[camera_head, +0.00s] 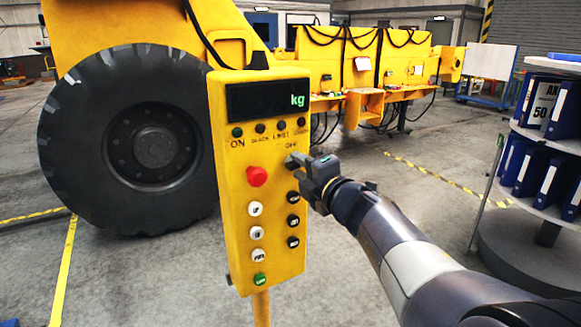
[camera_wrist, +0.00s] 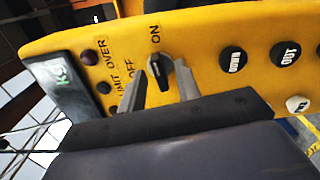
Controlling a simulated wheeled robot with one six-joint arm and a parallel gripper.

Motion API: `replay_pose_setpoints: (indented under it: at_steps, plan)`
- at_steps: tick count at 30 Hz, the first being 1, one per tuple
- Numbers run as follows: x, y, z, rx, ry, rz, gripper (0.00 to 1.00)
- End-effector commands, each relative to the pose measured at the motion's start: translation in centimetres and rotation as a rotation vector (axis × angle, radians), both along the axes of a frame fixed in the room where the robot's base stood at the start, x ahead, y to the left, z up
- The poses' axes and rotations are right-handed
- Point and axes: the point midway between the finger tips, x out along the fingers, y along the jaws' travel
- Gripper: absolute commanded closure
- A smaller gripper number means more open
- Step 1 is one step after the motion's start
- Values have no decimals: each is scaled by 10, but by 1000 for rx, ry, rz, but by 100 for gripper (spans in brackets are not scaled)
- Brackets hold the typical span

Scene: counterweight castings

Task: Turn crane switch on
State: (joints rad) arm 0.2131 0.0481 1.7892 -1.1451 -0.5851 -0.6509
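The crane switch (camera_wrist: 160,68) is a dark rotary knob on the yellow control panel (camera_head: 238,200). In the wrist view the word ON stands above it and OFF to its left. The knob's exact pointing is hard to tell. My gripper (camera_wrist: 161,72) has its two grey fingertips on either side of the knob, with a visible gap between them. I cannot tell whether they touch it. The display (camera_head: 262,100) shows "kg" in green.
The panel has a red mushroom button (camera_head: 256,176), several white and black buttons, and a green button (camera_head: 259,280). A large black tyre (camera_head: 125,140) stands behind it at left. A shelf with blue binders (camera_head: 540,140) is at right. Floor between is clear.

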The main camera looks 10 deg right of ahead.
Motion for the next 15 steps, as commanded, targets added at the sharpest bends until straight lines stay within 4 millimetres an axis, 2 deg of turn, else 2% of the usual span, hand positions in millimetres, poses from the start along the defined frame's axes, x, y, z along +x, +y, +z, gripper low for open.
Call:
replay_pose_setpoints:
  at_steps: [11,15]
  plan:
    - [7,2,0,0,0,0,68]
    - [7,2,0,0,0,0,77]
